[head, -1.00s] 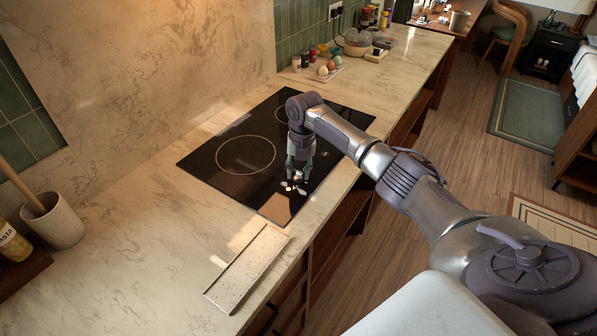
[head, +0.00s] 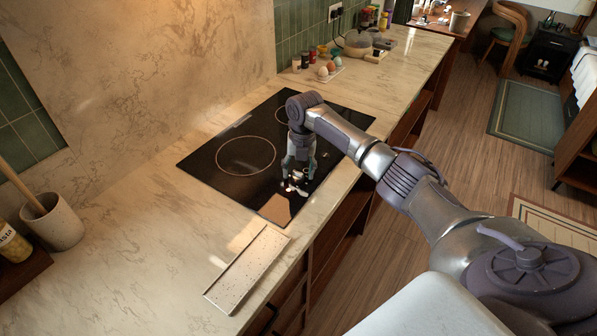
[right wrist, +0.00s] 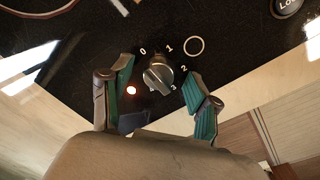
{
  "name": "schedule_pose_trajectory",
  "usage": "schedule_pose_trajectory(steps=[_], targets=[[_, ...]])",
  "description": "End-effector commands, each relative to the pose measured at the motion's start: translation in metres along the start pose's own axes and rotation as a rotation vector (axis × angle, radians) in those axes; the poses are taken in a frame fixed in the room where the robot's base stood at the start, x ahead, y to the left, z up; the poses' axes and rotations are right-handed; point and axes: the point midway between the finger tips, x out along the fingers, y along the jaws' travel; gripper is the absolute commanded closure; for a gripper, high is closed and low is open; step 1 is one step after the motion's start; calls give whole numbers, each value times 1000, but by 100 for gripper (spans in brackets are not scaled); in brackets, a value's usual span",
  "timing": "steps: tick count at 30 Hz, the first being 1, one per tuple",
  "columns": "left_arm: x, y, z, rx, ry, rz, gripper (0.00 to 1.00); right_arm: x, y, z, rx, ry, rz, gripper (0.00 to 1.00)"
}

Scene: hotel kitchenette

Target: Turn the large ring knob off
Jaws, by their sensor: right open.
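The silver control knob (right wrist: 158,76) is on the black cooktop, with a white ring mark and the numbers 0, 1, 2 and 3 around it. I cannot tell for sure which number its grip bar points to. My right gripper (head: 296,183) is open over the front part of the cooktop (head: 222,180). In the right wrist view its two green-padded fingers (right wrist: 159,72) stand on either side of the knob, with gaps showing. In the head view the gripper largely hides the knob. My left gripper is not in view.
A large burner ring (head: 246,155) lies left of my arm. A speckled tray (head: 247,270) lies on the counter in front. Eggs in a holder (head: 326,72), jars and a bowl stand at the back. A utensil crock (head: 54,222) stands at the left.

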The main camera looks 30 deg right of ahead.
Motion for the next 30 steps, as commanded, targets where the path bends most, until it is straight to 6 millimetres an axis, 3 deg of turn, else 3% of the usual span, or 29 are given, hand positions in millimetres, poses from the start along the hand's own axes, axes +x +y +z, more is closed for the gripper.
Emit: schedule_pose_trajectory(steps=[16, 21, 30], targets=[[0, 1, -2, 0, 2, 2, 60, -101, 0, 1, 0, -3, 2, 39], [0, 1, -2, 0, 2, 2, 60, -114, 0, 0, 0, -1, 1, 39], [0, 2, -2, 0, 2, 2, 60, -116, 0, 0, 0, 0, 0, 39]])
